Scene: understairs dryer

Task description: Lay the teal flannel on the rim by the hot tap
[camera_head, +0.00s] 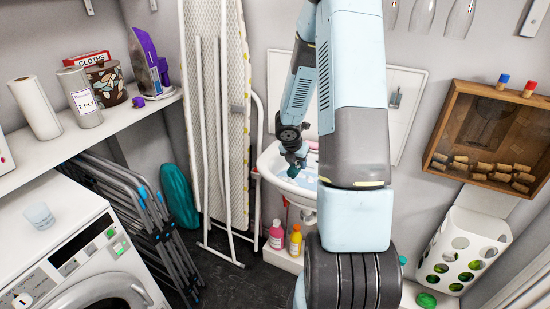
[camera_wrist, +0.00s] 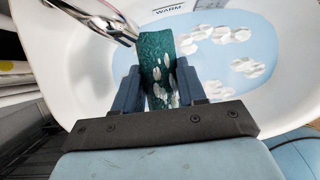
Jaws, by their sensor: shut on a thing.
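The teal flannel (camera_wrist: 156,58) is between the fingers of my gripper (camera_wrist: 158,88) in the wrist view. My gripper is shut on it, and the cloth hangs over the white basin (camera_wrist: 52,62). White foam-like patches show on the cloth and on the pale blue water (camera_wrist: 235,40). A chrome tap (camera_wrist: 98,22) reaches in from the upper left, close to the flannel. In the head view my gripper (camera_head: 292,170) is over the basin (camera_head: 270,160), and a small dark teal bit of cloth shows at its tip. Which tap is the hot one I cannot tell.
A pink bottle (camera_head: 276,236) and a yellow bottle (camera_head: 295,240) stand below the basin. A folded ironing board (camera_head: 215,110) leans to its left. A wooden cork box (camera_head: 490,140) hangs on the right wall above a white holed bin (camera_head: 465,250).

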